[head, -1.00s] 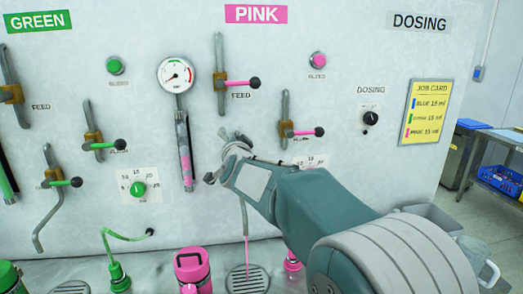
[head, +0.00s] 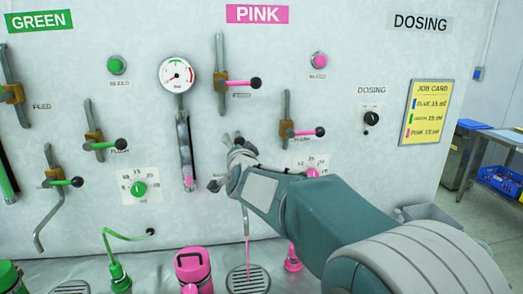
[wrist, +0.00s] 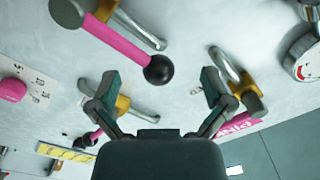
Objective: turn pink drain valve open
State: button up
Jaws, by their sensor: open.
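The pink drain valve is hidden behind my gripper (head: 226,162) in the head view. In the wrist view its pink lever (wrist: 120,42) with a black knob runs about parallel to the grey pipe beside it. The fingers look clear of the lever, though depth is hard to judge.
The pink feed valve (head: 221,82) and flush valve (head: 287,132) sit above and to the right, levers sideways. The pink dial (head: 313,172) is close to my arm. The gauge tube (head: 184,140) hangs to the left. A pink bottle (head: 193,268) stands below.

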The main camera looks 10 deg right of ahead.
jog(key=s, duration=0.7)
dwell(0.3)
jog(key=s+d+f+n+g, duration=0.3)
jog(key=s+f+g, duration=0.1)
jog(key=s, duration=0.7)
jog(key=s+d+f+n+g, duration=0.3)
jog(key=s+f, duration=0.3)
jog(key=s, duration=0.5)
jog(key=s+d+f+n+g, duration=0.3)
jog(key=s+f+g, duration=0.2)
jog(key=s, duration=0.6)
jog(key=shift+s+f, duration=0.2)
jog(key=shift+f, duration=0.15)
